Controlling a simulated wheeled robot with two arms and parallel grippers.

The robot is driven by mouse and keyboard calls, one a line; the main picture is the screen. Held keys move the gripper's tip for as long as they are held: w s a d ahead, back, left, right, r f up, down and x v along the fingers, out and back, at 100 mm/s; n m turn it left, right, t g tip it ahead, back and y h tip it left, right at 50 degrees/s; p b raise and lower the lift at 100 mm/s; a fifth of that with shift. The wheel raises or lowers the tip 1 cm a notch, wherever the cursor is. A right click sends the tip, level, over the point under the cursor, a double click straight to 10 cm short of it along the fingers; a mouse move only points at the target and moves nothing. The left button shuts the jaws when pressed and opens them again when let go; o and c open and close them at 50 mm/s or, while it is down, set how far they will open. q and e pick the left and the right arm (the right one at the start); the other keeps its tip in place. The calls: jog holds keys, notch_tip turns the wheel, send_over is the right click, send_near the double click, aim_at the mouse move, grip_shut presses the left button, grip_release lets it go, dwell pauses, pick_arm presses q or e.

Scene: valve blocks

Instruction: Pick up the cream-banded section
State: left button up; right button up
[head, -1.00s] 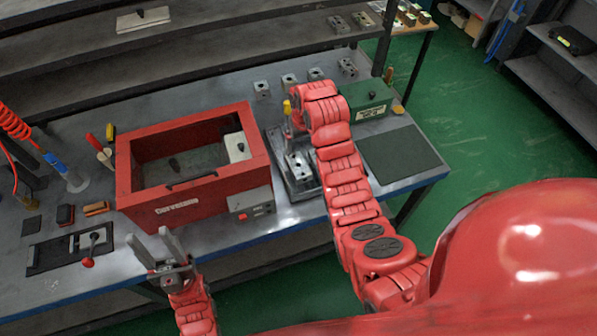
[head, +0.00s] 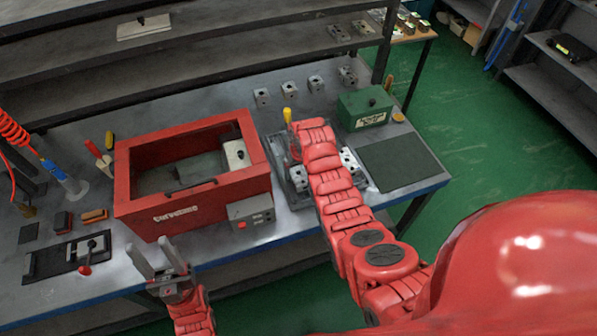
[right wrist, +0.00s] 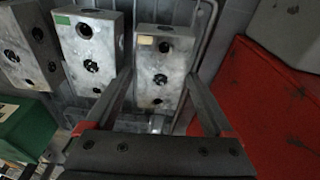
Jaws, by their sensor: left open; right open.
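The cream-banded section (right wrist: 160,68) is a grey metal block with dark round holes and a cream patch near one end. It lies in a wire-rimmed tray (right wrist: 207,42), beside a green-marked block (right wrist: 88,50) and another grey block (right wrist: 28,45). My right gripper (right wrist: 158,76) is open, with one finger towards each side of the cream-banded section; I cannot tell whether they touch it. In the head view my right arm hides this gripper and part of the tray (head: 297,200).
A red open box (head: 190,207) stands left of the tray. A green box (head: 366,108) and a dark mat (head: 398,163) are to the right. Several grey blocks line the back, including one block (head: 289,89). A yellow-handled tool (head: 287,116) stands near the tray.

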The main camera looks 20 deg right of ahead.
jog(key=shift+w+f, duration=0.1)
jog(key=shift+f, duration=0.55)
grip_shut()
